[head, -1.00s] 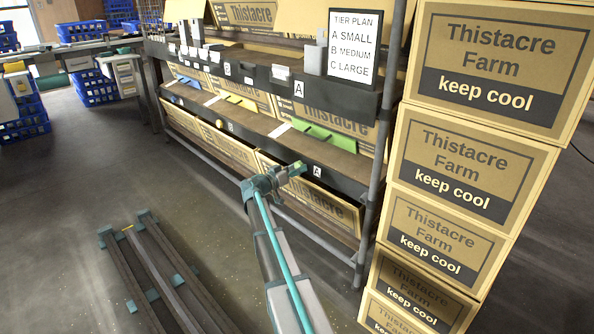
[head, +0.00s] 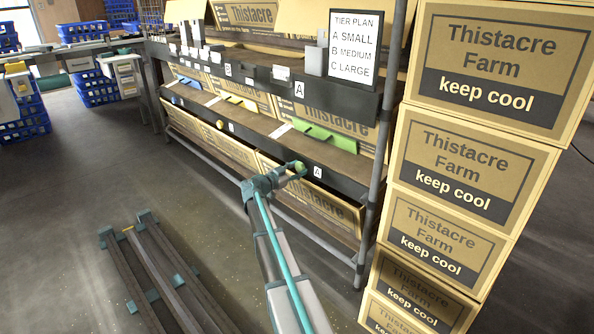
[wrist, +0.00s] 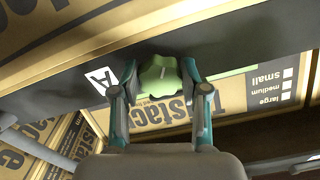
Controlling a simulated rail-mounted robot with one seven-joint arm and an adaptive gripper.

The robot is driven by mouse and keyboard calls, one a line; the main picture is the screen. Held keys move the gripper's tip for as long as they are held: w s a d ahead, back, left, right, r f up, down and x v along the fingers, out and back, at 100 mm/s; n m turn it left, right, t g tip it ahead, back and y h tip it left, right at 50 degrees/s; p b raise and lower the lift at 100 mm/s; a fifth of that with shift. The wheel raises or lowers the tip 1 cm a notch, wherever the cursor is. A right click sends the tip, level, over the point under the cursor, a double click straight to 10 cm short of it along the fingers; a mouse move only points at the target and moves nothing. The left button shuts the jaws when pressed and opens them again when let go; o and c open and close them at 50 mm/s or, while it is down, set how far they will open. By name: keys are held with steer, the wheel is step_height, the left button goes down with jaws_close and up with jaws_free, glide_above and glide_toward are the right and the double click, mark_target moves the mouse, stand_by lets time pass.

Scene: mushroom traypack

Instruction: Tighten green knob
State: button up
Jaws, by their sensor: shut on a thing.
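The green knob (wrist: 160,73) is lobed and has a pale line across its face. It sits on the dark front rail of the shelf, beside a white "A" label (wrist: 101,79). In the head view the knob (head: 301,168) shows at the end of my arm. My gripper (wrist: 158,76) has one teal finger on each side of the knob and is shut on it. In the head view my gripper (head: 291,170) reaches the rail from the front. The contact faces are partly hidden.
A green divider (head: 325,138) stands on the shelf above the knob. Stacked Thistacre Farm cartons (head: 462,160) stand close on the right, beside a grey rack post (head: 368,200). A dark rail track (head: 150,275) lies on the floor at left.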

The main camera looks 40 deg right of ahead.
stand_by(0.3)
steer(key=o, duration=1.1)
steer(key=shift+o, duration=0.2)
steer(key=s+a, duration=0.1)
steer(key=a, duration=1.1)
steer(key=shift+s, duration=0.1)
